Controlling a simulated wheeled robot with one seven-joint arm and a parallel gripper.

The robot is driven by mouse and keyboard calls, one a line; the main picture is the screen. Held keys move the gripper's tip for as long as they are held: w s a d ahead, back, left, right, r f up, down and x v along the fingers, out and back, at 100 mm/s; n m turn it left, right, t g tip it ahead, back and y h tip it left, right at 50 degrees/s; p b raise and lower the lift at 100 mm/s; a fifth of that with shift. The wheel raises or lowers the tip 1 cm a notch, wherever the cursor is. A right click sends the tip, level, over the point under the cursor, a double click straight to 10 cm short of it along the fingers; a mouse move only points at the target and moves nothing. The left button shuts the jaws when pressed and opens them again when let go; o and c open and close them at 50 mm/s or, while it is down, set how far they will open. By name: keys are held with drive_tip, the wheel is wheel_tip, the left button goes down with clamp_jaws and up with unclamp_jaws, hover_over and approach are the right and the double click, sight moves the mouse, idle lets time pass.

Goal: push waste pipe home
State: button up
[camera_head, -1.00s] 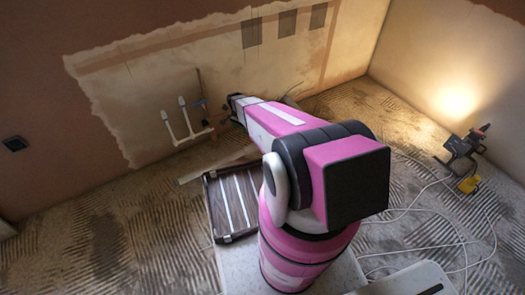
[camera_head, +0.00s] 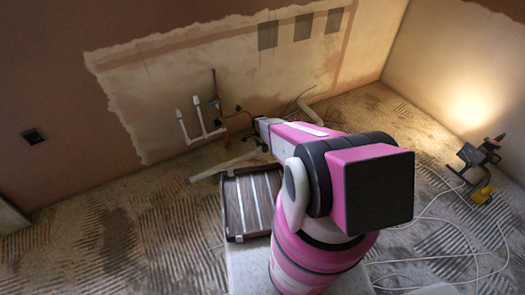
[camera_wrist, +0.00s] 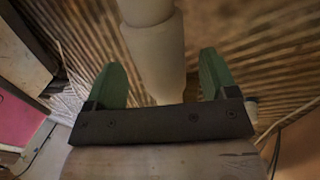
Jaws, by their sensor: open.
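A pale waste pipe (camera_head: 222,169) lies low along the foot of the wall in the head view, its right end near my gripper (camera_head: 263,133). The wrist view shows a pale pipe with a wider collar (camera_wrist: 157,50), running down between the two green fingers of my gripper (camera_wrist: 163,82). The fingers are spread, with a visible gap on either side of the pipe. Another short pale pipe piece (camera_head: 305,113) shows at the wall, right of my gripper.
Capped white pipes (camera_head: 200,125) and a copper pipe (camera_head: 216,95) stand at the wall close to my gripper. A dark slatted panel (camera_head: 250,205) lies in front. A work lamp (camera_head: 475,160) and loose white cable (camera_head: 440,225) are at right. The ribbed floor at left is clear.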

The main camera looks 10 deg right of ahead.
drive_tip(key=shift+x, duration=1.3)
drive_tip(key=c, duration=1.3)
drive_tip(key=shift+w+d, duration=0.25)
drive_tip(key=shift+d, duration=0.55)
drive_tip(key=shift+w+d, duration=0.3)
drive_tip(key=shift+d, duration=0.45)
drive_tip(key=shift+w+d, duration=0.25)
drive_tip(key=shift+d, duration=0.55)
drive_tip(key=o, duration=1.3)
drive_tip(key=shift+d, duration=0.1)
drive_tip(key=shift+r, duration=0.1)
drive_tip(key=v, duration=1)
drive_tip(key=shift+r, duration=0.3)
drive_tip(key=shift+w, duration=0.1)
